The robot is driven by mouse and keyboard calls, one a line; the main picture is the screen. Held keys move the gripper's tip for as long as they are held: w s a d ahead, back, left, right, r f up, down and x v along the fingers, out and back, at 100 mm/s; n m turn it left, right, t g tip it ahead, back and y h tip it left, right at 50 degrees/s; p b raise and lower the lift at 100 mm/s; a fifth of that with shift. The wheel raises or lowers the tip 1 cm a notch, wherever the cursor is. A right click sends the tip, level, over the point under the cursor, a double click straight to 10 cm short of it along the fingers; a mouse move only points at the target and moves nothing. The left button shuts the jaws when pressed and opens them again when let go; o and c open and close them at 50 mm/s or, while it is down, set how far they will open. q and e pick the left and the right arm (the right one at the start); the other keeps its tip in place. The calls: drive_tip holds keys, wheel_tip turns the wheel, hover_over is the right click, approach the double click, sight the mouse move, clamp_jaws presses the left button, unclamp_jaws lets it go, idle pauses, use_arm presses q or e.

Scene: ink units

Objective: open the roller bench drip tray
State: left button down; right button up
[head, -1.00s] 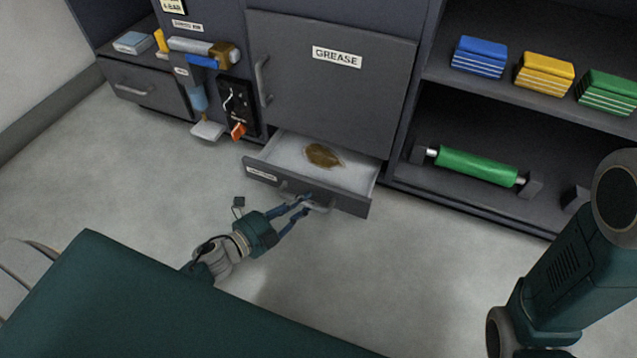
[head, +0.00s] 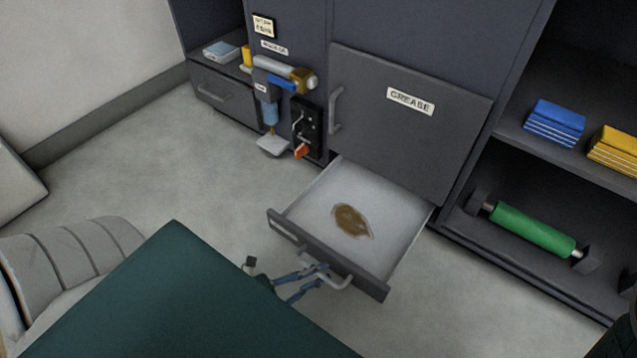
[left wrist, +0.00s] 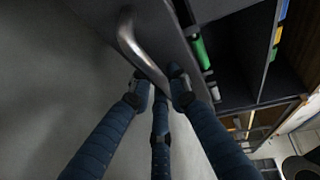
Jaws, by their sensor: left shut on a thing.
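The drip tray (head: 311,200) is a low, pale-floored drawer with a dark grey front, under the door labelled GREASE. It stands well out from the cabinet, and a brown stain (head: 351,221) lies on its floor. A metal bar handle (head: 339,281) is on its front; it also shows in the left wrist view (left wrist: 139,48). My left gripper (head: 322,275) is shut on this handle, with its blue fingers around the bar in the left wrist view (left wrist: 161,88). My right gripper is not in view.
The GREASE door (head: 400,130) above the tray is closed. A pump with a small drip plate (head: 273,146) and a black switch panel (head: 307,128) are to its left. A green roller (head: 533,231) lies in the right lower bay. Floor left of the tray is clear.

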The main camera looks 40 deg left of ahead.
use_arm(q)
drive_tip(key=shift+w, duration=0.1)
drive_tip(key=c, duration=1.6)
unclamp_jaws()
drive_tip(key=shift+c, duration=0.2)
drive_tip(key=v, duration=1.2)
drive_tip(key=shift+r, duration=0.1)
